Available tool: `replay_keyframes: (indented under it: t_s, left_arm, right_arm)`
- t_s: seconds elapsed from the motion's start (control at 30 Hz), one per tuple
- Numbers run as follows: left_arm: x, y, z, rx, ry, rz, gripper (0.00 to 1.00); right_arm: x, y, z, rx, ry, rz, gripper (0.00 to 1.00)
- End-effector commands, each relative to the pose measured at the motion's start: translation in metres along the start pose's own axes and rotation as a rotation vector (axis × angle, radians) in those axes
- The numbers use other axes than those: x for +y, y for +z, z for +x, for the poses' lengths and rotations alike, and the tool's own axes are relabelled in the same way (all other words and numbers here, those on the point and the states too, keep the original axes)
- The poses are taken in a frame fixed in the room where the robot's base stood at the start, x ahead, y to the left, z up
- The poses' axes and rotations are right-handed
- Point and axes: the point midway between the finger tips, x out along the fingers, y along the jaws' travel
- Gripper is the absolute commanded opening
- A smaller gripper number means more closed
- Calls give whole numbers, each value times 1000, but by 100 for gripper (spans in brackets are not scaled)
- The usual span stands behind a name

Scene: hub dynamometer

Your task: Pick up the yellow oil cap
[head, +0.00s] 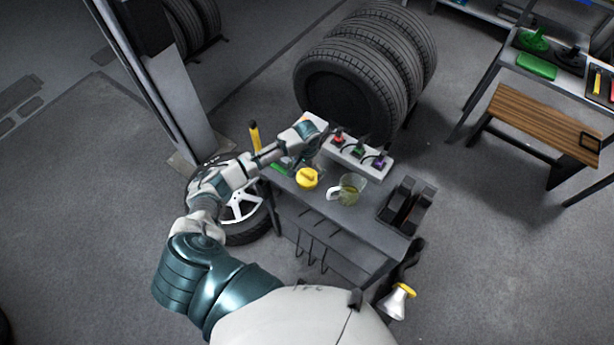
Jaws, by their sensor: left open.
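The yellow oil cap (307,178) sits on the grey workbench (327,213), toward its left side. My left arm reaches in over the bench's left end. My left gripper (318,150) is open, beyond the cap and a little to its right in the picture, apart from it. Its fingers are small and dark here and hard to make out against the bench. My right gripper is not in view.
A clear jug (347,189) stands right of the cap. Behind is a pale rack (362,157) with red, green and purple items. A dark holder (407,206) stands at the bench's right end. Stacked tyres (365,65) stand behind the bench.

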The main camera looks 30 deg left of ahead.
Motion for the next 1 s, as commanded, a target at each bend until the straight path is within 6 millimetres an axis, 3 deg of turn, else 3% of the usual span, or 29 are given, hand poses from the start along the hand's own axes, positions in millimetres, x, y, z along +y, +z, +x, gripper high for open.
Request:
replay_keyframes:
  t_s: [0.3,0.6,0.67,0.83,1.0]
  left_arm:
    - [-2,0,45,-3,1,0,100]
    - [-2,0,53,-1,0,1,100]
    - [-2,0,53,-1,0,1,90]
    - [-2,0,53,-1,-1,1,48]
    - [-2,0,52,-1,-1,1,45]
  right_arm:
    - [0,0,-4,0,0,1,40]
    - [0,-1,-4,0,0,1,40]
    - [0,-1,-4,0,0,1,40]
    - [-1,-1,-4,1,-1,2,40]
    - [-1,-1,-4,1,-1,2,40]
